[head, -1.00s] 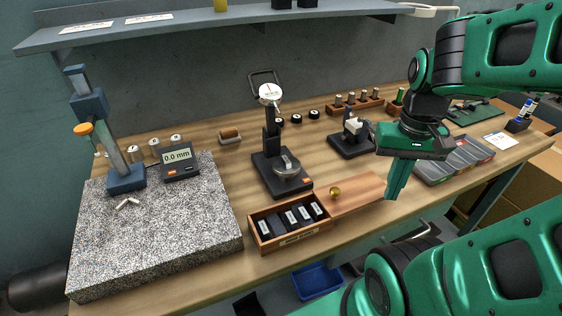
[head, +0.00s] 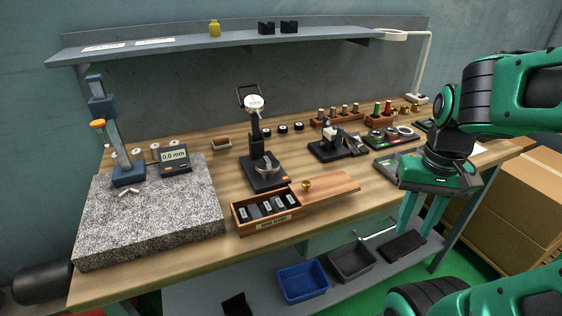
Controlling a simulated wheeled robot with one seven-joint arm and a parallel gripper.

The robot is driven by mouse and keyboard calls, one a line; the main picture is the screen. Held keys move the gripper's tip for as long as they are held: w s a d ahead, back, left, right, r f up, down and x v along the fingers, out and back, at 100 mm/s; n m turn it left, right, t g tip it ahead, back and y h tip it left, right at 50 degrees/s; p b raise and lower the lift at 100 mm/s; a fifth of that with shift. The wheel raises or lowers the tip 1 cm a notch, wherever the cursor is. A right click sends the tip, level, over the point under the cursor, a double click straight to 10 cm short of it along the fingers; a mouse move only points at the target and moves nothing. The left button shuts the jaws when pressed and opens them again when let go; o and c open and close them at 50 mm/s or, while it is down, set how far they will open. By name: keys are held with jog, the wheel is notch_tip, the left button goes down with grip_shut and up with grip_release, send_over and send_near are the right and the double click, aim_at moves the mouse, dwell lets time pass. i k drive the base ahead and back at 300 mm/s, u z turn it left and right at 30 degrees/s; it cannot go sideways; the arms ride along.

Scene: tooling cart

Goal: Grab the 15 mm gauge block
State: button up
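An open wooden box (head: 291,217) sits near the bench's front edge in the head view. It holds several small grey gauge blocks (head: 267,205) in dark slots. Their markings are too small to read, so I cannot tell which one is 15 mm. The box's wooden lid (head: 333,188), with a brass knob (head: 306,185), is slid off to the right. My gripper (head: 417,230) points down, to the right of the box and lid, by the bench's front edge. Its two green fingers are apart with nothing between them.
A dial gauge stand (head: 264,174) stands just behind the box. A granite plate (head: 150,225) with a height stand and a digital readout (head: 175,160) lies to the left. A small fixture (head: 330,147) and trays fill the back right. Blue (head: 302,283) and dark bins sit below.

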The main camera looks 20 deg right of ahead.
aim_at(266, 160)
jog(key=z, duration=1.25)
jog(key=k, duration=2.1)
jog(key=u, duration=0.7)
jog(key=i, duration=1)
jog(key=z, duration=0.05)
